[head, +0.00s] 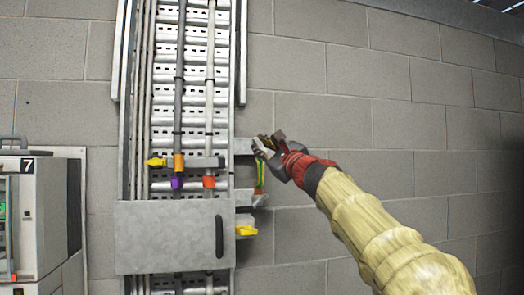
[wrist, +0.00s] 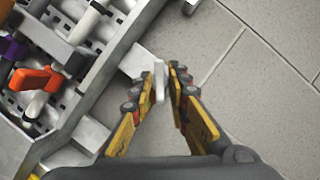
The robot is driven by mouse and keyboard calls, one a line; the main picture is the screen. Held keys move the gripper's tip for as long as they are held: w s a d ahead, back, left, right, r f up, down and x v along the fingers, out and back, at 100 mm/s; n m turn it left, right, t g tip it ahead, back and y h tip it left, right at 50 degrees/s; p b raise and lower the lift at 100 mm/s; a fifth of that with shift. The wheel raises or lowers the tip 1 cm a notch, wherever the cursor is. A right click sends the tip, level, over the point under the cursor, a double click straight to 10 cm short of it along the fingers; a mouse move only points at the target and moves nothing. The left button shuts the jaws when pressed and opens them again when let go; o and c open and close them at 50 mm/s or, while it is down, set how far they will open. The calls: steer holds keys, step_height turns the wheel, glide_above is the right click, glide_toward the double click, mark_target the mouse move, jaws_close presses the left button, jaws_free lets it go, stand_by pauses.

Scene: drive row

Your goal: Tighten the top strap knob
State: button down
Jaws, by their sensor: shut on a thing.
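My gripper (head: 268,146) is at the upper bracket (head: 244,146) on the right side of the cable ladder. In the wrist view my gripper (wrist: 166,80) has its two fingers closed on a pale, narrow piece, which appears to be the top strap knob (wrist: 159,82), seen edge-on beside the bracket plate (wrist: 138,62). In the head view the fingers mostly hide this knob. A green and yellow strap (head: 260,177) hangs below my gripper toward a lower bracket (head: 243,197).
The vertical cable ladder (head: 197,105) carries grey cables, a yellow knob (head: 156,162), a purple fitting (head: 177,183) and an orange one (head: 209,182). A grey cover with a handle (head: 170,237) sits below. Another yellow knob (head: 246,231) is at lower right. The block wall (head: 345,110) to the right is bare.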

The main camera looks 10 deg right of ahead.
steer(key=shift+w+f, duration=0.1)
steer(key=shift+f, duration=0.1)
steer(key=c, duration=1.9)
jaws_free()
steer(key=shift+r, duration=0.1)
steer(key=v, duration=1.2)
